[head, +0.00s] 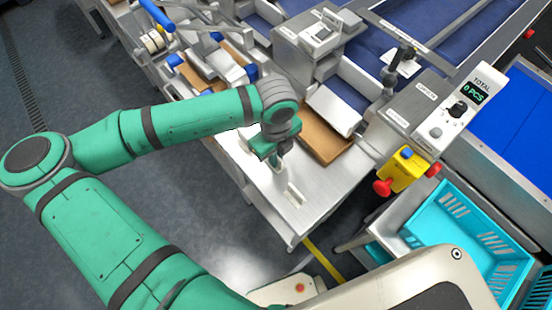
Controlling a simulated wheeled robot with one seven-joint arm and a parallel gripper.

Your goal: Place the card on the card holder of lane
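My gripper (276,162) points down over the near left part of the steel worktop, at the end of my green arm. Its fingers are small and partly hidden by the wrist, so I cannot tell whether they hold anything. A pale flat patch (250,152) lies beside and below the gripper; I cannot tell whether it is the card. A small pale slotted piece (295,194) sits on the worktop just in front of the gripper. A white card-like sheet (399,62) shows by a dark upright fitting at the back right. I cannot identify the lane's card holder for sure.
The steel worktop (322,182) has bare room right of the gripper. A brown tray (325,138) lies behind it. A yellow box with red knobs (402,170), a counter panel (453,108) and a turquoise crate (425,229) stand to the right. Machine housings stand behind.

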